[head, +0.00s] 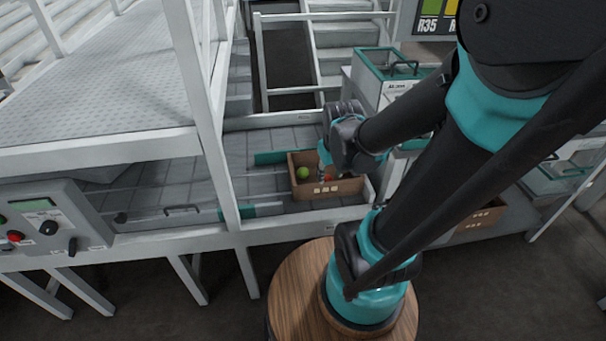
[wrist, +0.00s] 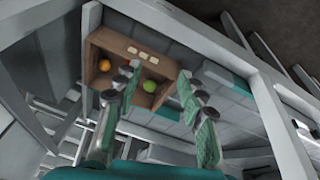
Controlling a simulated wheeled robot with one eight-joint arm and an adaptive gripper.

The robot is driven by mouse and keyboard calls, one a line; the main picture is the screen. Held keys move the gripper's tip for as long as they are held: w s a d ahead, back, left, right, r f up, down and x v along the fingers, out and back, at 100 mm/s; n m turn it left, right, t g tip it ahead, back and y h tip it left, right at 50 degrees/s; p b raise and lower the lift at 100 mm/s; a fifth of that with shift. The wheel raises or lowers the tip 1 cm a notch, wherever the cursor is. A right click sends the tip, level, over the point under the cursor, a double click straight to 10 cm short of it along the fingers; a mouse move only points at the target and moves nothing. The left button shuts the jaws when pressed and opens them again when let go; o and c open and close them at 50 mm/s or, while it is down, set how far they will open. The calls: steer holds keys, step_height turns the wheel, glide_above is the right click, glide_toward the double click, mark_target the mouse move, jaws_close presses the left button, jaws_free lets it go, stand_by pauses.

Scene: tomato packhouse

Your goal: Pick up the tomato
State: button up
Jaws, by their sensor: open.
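A brown cardboard box (head: 340,188) sits on the conveyor with a green tomato (head: 303,172) inside, towards its left. A small reddish-orange patch shows beside my gripper in the head view. In the wrist view the box (wrist: 128,49) holds an orange tomato (wrist: 104,65) at left and the green tomato (wrist: 149,86) at right. My gripper (wrist: 159,70) is open and empty, its two fingers apart. The green tomato appears between the fingers in the picture, beyond them. The gripper is above the box; its fingertips are largely hidden in the head view.
A white frame post (head: 205,115) stands left of the box, and a conveyor rail (head: 275,223) runs in front. A control panel (head: 50,222) is at the far left. A teal-edged bin (head: 383,70) stands behind my arm. More brown boxes (head: 482,220) are at the right.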

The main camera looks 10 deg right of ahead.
steer(key=o, duration=0.5)
steer(key=w+n, duration=0.1)
steer(key=w, duration=0.1)
steer(key=w+a+n, duration=0.1)
steer(key=w+n, duration=0.1)
steer(key=w, duration=0.1)
steer(key=w+n+g, duration=0.1)
steer(key=w, duration=0.2)
steer(key=shift+a+r+n+h, duration=0.2)
steer(key=shift+r+n+h, duration=0.1)
steer(key=shift+r+h, duration=0.1)
steer(key=n+g+h, duration=0.2)
steer(key=n+h, duration=0.1)
steer(key=n, duration=0.9)
glide_above(302, 169)
steer(key=a, duration=0.6)
step_height(302, 169, down, 9)
steer(key=x, duration=0.7)
steer(key=s+x, duration=0.1)
steer(key=x, duration=0.3)
steer(key=shift+d+r, duration=0.1)
steer(key=shift+d, duration=0.1)
steer(key=shift+x, duration=2.65)
